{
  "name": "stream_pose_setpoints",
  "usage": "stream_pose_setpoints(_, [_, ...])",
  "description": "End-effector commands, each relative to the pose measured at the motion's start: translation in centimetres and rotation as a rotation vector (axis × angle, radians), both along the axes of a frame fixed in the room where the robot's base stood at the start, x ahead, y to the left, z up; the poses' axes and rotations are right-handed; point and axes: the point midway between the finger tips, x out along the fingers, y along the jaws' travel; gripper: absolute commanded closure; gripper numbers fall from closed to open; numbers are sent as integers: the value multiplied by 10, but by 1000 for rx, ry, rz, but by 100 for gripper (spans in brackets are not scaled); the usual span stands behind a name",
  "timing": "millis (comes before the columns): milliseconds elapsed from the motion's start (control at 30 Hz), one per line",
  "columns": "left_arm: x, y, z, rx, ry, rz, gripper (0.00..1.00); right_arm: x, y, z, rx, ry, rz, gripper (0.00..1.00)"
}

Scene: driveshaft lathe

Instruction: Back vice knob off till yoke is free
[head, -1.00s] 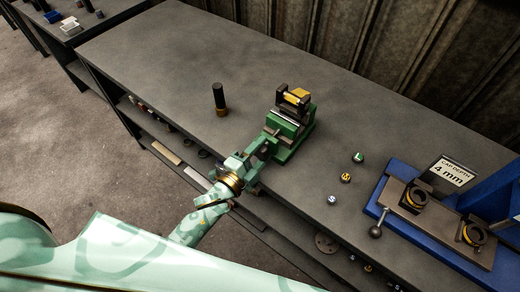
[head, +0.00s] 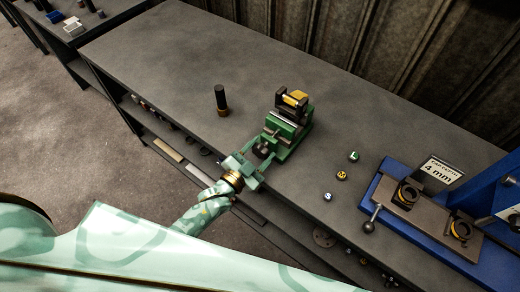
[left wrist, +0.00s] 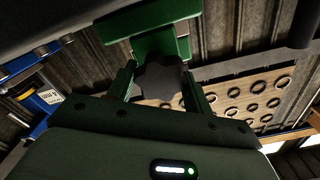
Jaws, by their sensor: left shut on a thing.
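The green vice (head: 300,138) stands near the bench's front edge. The yoke (head: 294,98), a dark fork with a gold part, sits at its top, at the jaws. I cannot tell how tightly it is clamped. The dark lobed vice knob (head: 264,149) is at the vice's front end. My left gripper (head: 257,160) is shut on it, one finger on each side. In the left wrist view the knob (left wrist: 160,82) lies between the fingers, with the green vice body (left wrist: 150,18) behind it. My right gripper is out of view.
A dark upright cylinder (head: 221,100) stands on the bench (head: 180,60) left of the vice. Several small lettered caps (head: 341,176) lie to the right. A blue fixture (head: 390,222) with a "4 mm" sign (head: 441,170) is farther right. The bench behind the vice is clear.

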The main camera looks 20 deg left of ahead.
Motion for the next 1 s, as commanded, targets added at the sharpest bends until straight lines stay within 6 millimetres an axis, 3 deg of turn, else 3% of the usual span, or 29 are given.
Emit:
stream_pose_setpoints(633, [-1, 0, -2, -46, 23, 0, 72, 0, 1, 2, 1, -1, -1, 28])
stream_pose_setpoints(667, [-1, 0, -2, -45, 23, 0, 44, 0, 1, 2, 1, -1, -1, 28])
stream_pose_setpoints(700, [-1, 0, -2, -45, 23, 0, 32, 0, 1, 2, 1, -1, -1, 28])
stream_pose_setpoints(733, [-1, 0, -2, -45, 22, -1, 28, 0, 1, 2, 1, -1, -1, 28])
stream_pose_setpoints(1000, [0, 0, -1, -46, 19, 0, 28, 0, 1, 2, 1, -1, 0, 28])
